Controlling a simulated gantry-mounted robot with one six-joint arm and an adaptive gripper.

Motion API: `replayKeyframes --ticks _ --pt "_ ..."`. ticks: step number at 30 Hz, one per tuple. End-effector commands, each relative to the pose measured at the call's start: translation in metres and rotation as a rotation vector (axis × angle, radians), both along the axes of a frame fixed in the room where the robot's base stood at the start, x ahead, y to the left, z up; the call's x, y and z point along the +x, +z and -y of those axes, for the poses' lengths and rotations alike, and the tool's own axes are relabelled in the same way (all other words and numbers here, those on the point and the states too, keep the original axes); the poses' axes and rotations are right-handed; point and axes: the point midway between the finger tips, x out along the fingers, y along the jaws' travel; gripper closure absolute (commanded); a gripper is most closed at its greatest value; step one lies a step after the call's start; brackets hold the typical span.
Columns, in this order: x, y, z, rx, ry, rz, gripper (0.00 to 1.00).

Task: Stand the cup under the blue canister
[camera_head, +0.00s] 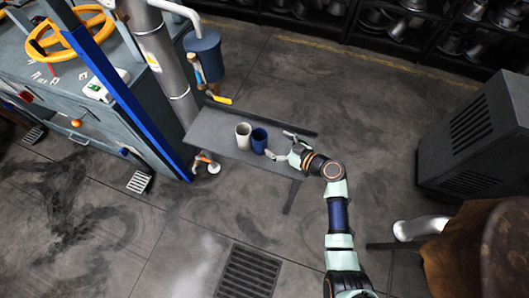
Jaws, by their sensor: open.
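A cream cup (243,137) and a dark blue cup (259,142) stand upright side by side on a grey shelf (213,130). The blue canister (203,58) is mounted beside a grey column above the shelf's far left end, with small fittings under it. No cup is beneath it. My gripper (281,146) is open and empty just right of the blue cup, its fingers pointing left towards it. At this size I cannot tell whether a fingertip touches the blue cup.
A yellow-handled lever (220,100) juts out below the canister near the shelf's back edge. A blue-grey machine (70,100) with a yellow handwheel (58,38) stands at left. A dark cabinet (478,145) stands at right. The shelf is bare left of the cups.

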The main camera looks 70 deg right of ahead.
Motion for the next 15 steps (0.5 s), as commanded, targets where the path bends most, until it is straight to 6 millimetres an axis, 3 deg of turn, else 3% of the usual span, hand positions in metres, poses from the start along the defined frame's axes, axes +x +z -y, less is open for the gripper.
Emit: replayKeyframes --ticks 4,15 --pt "0.002 -0.001 0.002 0.000 -0.007 0.006 0.11" --pt "0.033 -0.013 0.011 0.000 -0.003 0.004 0.11"
